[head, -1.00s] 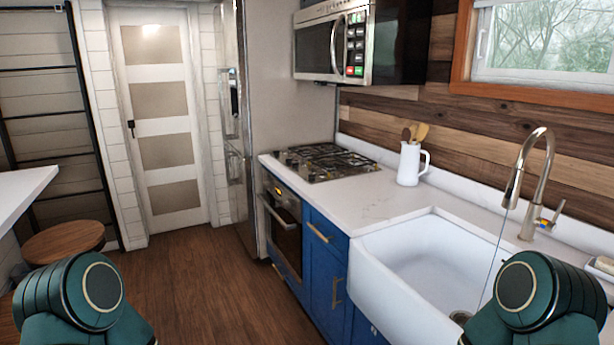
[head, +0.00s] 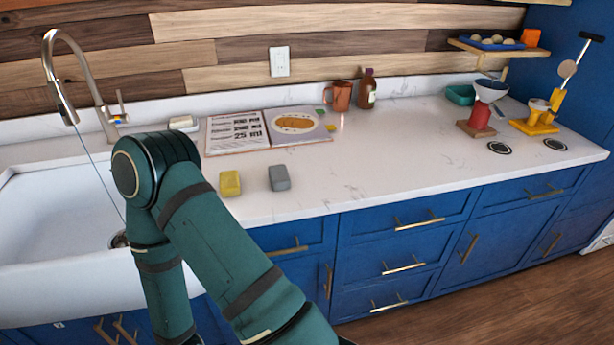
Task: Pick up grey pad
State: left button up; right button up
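The grey pad (head: 279,177) is a small rounded block lying on the white countertop near its front edge, in the middle of the head view. A yellow block (head: 230,183) of similar size lies just left of it, apart from it. One of my green arms rises at the lower left, left of both blocks, with its elbow bent over the sink's right side. No gripper shows in the head view.
An open book (head: 265,131) lies behind the pad. A copper mug (head: 341,95) and a brown bottle (head: 367,89) stand at the back. The white sink (head: 60,235) and tall faucet (head: 82,75) are left. The counter (head: 400,150) right of the pad is clear.

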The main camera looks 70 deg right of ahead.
aim_at(279, 178)
jog(key=z, duration=2.1)
jog(key=i+j+z, duration=0.1)
jog(key=z, duration=0.25)
jog(key=j+z, duration=0.55)
jog(key=z, duration=0.2)
jog(key=i, duration=0.05)
